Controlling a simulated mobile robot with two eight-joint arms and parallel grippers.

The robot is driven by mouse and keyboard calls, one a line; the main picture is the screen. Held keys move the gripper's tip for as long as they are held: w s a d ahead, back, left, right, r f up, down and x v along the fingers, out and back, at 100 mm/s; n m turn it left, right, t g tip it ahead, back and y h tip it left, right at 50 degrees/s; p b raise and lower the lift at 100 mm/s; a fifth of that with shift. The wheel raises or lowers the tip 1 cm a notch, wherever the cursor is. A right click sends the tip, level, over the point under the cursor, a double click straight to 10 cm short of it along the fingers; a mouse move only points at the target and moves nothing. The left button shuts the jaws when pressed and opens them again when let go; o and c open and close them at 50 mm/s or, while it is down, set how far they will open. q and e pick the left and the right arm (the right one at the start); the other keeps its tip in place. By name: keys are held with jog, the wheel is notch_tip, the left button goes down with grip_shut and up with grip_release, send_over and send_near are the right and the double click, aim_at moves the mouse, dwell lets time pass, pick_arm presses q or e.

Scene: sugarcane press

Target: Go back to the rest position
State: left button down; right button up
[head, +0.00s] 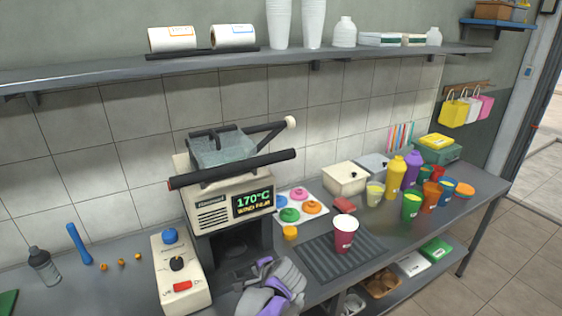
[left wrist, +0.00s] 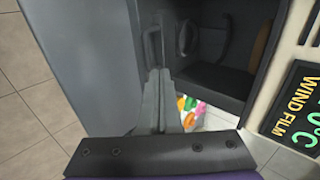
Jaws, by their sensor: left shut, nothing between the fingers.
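My left gripper (head: 264,268) is low in the head view, in front of the beige press machine (head: 228,196) and its dark lower opening. Its grey and purple body hides part of the counter edge. In the left wrist view the two grey fingers (left wrist: 160,82) are together with nothing between them. Beside them are a dark recess and the machine's display (left wrist: 301,107). My right gripper is in neither view.
A red cup (head: 345,234) stands on the ribbed drain mat (head: 318,262) right of my gripper. A control box (head: 179,272) is left of the machine. Bottles and colourful cups crowd the counter's right part. A shelf (head: 110,73) runs above.

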pick_arm(q)
jog(key=s+a+r+n+g+h, duration=0.1)
jog(key=s+a+n, duration=0.25)
jog(key=s, duration=0.45)
jog(key=s+a+r+n+g+h, duration=0.1)
jog(key=s+a+n, duration=0.2)
jog(key=s+a, duration=0.35)
jog(key=s+f+n+h, duration=0.1)
jog(key=s+n, duration=0.1)
jog(key=s, duration=0.6)
jog(key=s+d+f+n+h, duration=0.1)
jog(key=s+f+n, duration=0.1)
jog(key=s, duration=0.6)
jog(key=shift+f+n+g+h, duration=0.3)
jog(key=shift+n, duration=0.35)
jog(key=shift+s, duration=0.1)
